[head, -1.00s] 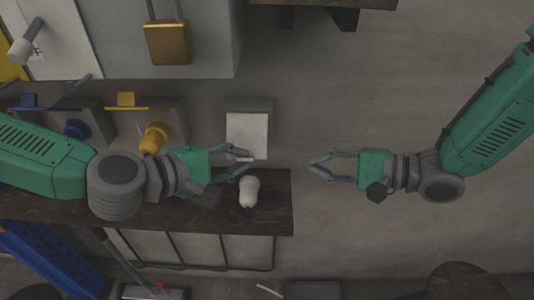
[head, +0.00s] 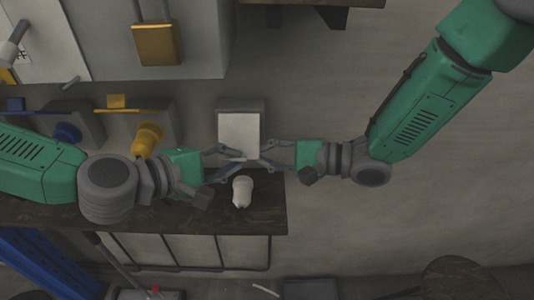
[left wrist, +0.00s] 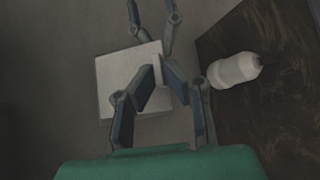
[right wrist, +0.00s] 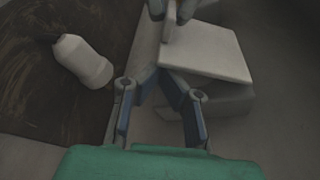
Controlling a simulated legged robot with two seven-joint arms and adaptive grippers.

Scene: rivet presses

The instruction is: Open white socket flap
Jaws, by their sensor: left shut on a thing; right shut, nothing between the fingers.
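The white socket flap (head: 238,134) is a square plate on a grey wall box (head: 240,103), left of centre in the head view. It also shows in the left wrist view (left wrist: 122,75) and the right wrist view (right wrist: 208,52). My left gripper (head: 238,158) is shut on a small pale tab (left wrist: 158,70) at the flap's edge. My right gripper (head: 259,160) is shut and empty beside the flap's lower edge, facing the left gripper. The fingertips of both partly hide the tab. How far the flap stands off the box is hard to tell.
A white plug (head: 242,191) lies on the dark shelf (head: 265,215) just below the grippers. A yellow plug (head: 147,139) and a blue plug (head: 67,133) are at sockets to the left. The wall to the right is clear.

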